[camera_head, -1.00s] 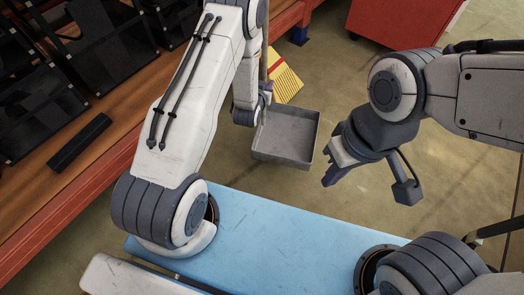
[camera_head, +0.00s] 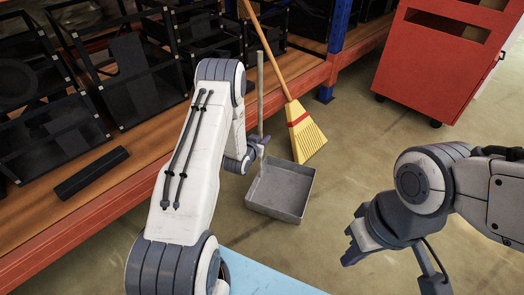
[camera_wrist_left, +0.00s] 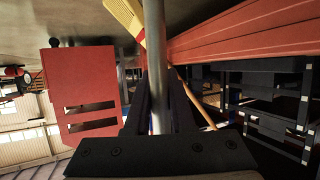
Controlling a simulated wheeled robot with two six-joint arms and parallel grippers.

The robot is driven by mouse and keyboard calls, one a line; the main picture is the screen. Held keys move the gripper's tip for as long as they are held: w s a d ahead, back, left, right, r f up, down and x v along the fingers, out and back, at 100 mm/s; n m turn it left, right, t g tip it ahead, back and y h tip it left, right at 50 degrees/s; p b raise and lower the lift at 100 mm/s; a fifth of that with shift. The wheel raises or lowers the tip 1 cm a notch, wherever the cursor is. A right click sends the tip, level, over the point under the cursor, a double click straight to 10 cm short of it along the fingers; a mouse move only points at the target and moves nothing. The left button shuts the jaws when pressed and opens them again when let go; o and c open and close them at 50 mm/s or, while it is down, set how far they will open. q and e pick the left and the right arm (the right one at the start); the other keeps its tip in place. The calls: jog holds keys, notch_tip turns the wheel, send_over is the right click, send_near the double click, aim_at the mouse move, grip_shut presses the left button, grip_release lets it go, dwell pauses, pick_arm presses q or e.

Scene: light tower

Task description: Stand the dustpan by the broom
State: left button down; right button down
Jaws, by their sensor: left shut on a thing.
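The dustpan (camera_head: 282,191) is a grey metal pan with an upright grey handle. My left gripper (camera_head: 260,143) is shut on its handle, which also crosses the left wrist view (camera_wrist_left: 155,60). The pan is close to the floor; I cannot tell whether it touches. The broom (camera_head: 304,132) has yellow bristles with a red band and a wooden stick. It leans against the shelf just behind and right of the dustpan, and its bristles show in the left wrist view (camera_wrist_left: 128,15). My right gripper (camera_head: 352,246) is empty at the lower right; its finger gap is unclear.
A shelf (camera_head: 140,165) with an orange-red beam and black crates (camera_head: 125,75) runs along the left and back. A black bar (camera_head: 92,172) lies on its board. A red cabinet (camera_head: 440,65) stands at back right. The floor between cabinet and dustpan is clear.

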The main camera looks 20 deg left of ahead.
pick_arm(q)
jog(key=f+b, duration=0.1)
jog(key=f, duration=0.1)
jog(key=f+b, duration=0.1)
jog(key=f, duration=0.1)
jog(key=shift+w+a+b, duration=0.1)
jog(key=shift+a+b, duration=0.15)
jog(key=shift+b, duration=0.1)
jog(key=c, duration=1.2)
grip_release()
jog(key=shift+f, duration=0.25)
jog(key=o, duration=0.4)
jog(key=shift+o, duration=0.2)
